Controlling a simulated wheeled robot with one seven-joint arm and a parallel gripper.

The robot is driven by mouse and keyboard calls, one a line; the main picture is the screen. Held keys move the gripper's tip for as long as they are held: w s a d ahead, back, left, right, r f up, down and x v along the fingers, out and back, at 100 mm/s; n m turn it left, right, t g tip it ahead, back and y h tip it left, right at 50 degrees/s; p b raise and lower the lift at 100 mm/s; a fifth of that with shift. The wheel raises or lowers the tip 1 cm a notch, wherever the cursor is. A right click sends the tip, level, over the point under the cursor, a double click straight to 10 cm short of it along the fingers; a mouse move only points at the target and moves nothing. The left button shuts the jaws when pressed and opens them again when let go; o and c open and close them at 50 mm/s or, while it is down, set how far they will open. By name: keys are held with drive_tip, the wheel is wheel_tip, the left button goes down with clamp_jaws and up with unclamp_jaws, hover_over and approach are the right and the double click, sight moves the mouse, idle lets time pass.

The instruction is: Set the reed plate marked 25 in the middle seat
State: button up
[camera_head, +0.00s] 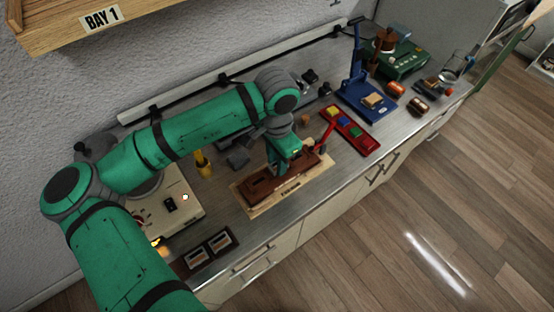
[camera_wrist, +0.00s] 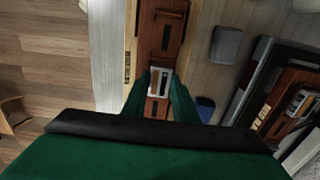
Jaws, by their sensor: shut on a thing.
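The brown wooden block (camera_head: 262,186) lies on a pale board on the bench in the head view. In the wrist view the block (camera_wrist: 160,35) runs up from between my fingers, with a dark slot near the top. My gripper (camera_head: 291,150) is over the far part of the block. In the wrist view my gripper (camera_wrist: 160,88) is shut on a small plate (camera_wrist: 159,78) with a pale face and dark marks. The plate appears right over the block; I cannot tell whether it touches. Its number is unreadable. The seats are partly hidden by my gripper.
A dark rack (camera_head: 207,250) with two plates stands at the near bench edge. A red tray (camera_head: 362,143) with coloured pieces lies beyond the block, and a blue press (camera_head: 366,100) stands farther back. A beige box (camera_head: 180,207) is under my arm.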

drive_tip(key=shift+f, duration=0.15)
drive_tip(key=o, duration=1.1)
wheel_tip(320, 180, up, 11)
drive_tip(key=shift+f, duration=0.1)
